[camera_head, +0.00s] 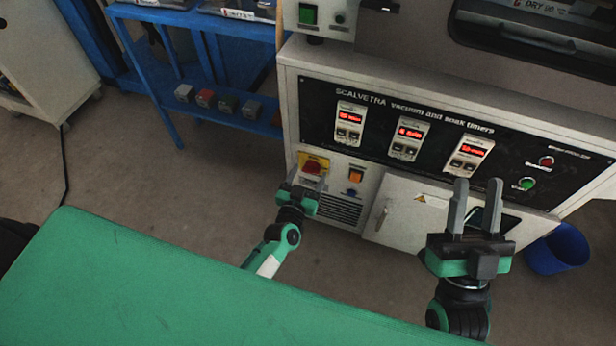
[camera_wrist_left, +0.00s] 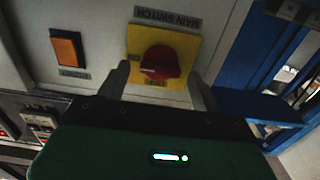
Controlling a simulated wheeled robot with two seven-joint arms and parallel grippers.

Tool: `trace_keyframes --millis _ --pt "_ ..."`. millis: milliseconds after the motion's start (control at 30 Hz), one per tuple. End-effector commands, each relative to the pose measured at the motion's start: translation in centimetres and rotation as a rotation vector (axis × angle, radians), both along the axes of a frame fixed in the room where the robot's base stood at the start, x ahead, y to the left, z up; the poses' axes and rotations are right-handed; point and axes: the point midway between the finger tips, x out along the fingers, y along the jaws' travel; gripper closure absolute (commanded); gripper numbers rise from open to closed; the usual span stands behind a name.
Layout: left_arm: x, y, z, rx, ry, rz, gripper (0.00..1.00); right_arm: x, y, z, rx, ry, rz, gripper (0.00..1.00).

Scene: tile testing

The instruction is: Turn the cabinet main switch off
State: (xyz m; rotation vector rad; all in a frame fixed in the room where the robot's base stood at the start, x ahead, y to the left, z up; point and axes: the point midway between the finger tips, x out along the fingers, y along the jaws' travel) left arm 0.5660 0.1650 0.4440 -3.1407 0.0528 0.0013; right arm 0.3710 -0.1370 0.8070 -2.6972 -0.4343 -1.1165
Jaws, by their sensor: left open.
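The main switch is a red rotary knob (camera_head: 312,167) on a yellow plate (camera_head: 322,160), low at the left of the cabinet front (camera_head: 400,170). In the left wrist view the red knob (camera_wrist_left: 160,64) sits on its yellow plate (camera_wrist_left: 190,47) under a "MAIN SWITCH" label, seen upside down. My left gripper (camera_head: 306,180) is at the knob, and its open fingers (camera_wrist_left: 158,82) lie on either side of it. I cannot tell whether they touch it. My right gripper (camera_head: 475,205) is open and empty in front of the cabinet's lower right part.
An orange rocker switch (camera_head: 356,176) is right of the main switch. Timers with lit red displays (camera_head: 410,132) are above. A green table (camera_head: 150,280) fills the near left. A blue bin (camera_head: 556,250) stands at right, and a blue shelf rack (camera_head: 215,110) stands at left.

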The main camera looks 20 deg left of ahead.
Motion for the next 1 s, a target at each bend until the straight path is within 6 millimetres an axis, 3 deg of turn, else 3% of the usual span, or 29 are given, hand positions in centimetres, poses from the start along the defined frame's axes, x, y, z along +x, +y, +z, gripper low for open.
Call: trace_keyframes --millis 267,400,500,833,1000 --pt "0.1 0.0 0.0 0.0 0.0 0.0 0.36 0.0 0.0 0.1 0.001 -0.006 -0.001 0.64" --pt "0.1 0.0 0.0 0.0 0.0 0.0 0.63 0.0 0.0 0.1 0.001 -0.006 -0.001 0.64" --pt "0.1 0.0 0.0 0.0 0.0 0.0 0.78 0.0 0.0 0.1 0.001 -0.005 -0.001 0.64" --pt "0.1 0.0 0.1 -0.046 0.002 0.0 0.78 0.3 0.1 0.0 -0.005 0.019 0.002 0.64" --pt "0.1 0.0 0.1 -0.139 0.005 -0.002 0.78 0.8 0.8 -2.2 -0.032 0.139 0.019 0.64"
